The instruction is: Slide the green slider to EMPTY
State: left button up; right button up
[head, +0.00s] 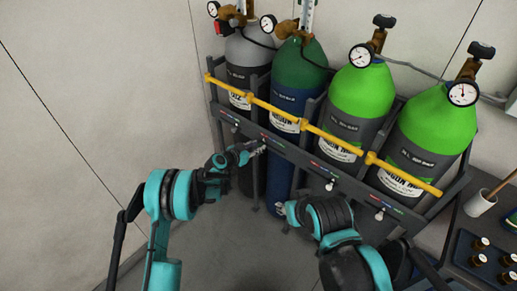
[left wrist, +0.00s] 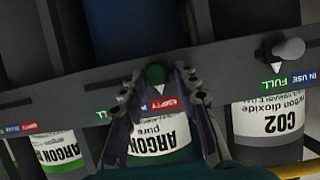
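The green slider (left wrist: 155,74) is a small green knob with a pale pointer, on the dark grey rail of the rack. In the left wrist view its pointer stands over the left part of the red EMPTY label (left wrist: 165,104). My left gripper (left wrist: 158,73) is open, with one finger on each side of the knob; small gaps seem to show, and contact is unclear. The green FULL label (left wrist: 105,113) lies to the left; the label between is hidden by the left finger. In the head view my left gripper (head: 258,147) is at the rail. My right gripper does not show.
A pale slider (left wrist: 288,50) sits right of the gripper, above the CO2 cylinder (left wrist: 268,125). The rack (head: 350,190) holds several cylinders behind a yellow bar (head: 315,130). My right arm is near the rack's front. A tray (head: 462,247) stands at far right.

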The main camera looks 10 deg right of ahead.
pick_arm(q)
jog(key=shift+o, duration=0.3)
jog(key=shift+a, duration=0.1)
jog(key=v, duration=1.2)
jog(key=shift+w, duration=0.1)
jog(key=s+a+r+n+y, duration=0.45)
jog(key=s+a+r, duration=0.65)
jog(key=r, duration=0.3)
jog(key=s+a+n+y, duration=0.3)
jog(key=s+a, duration=0.4)
jog(key=s, duration=0.4)
jog(key=s+a+n+g+y, duration=0.1)
jog(key=s+a+n+y, duration=0.2)
jog(key=s+a, duration=0.5)
jog(key=s, duration=0.3)
jog(key=shift+s+r, duration=0.35)
jog(key=shift+s, duration=0.05)
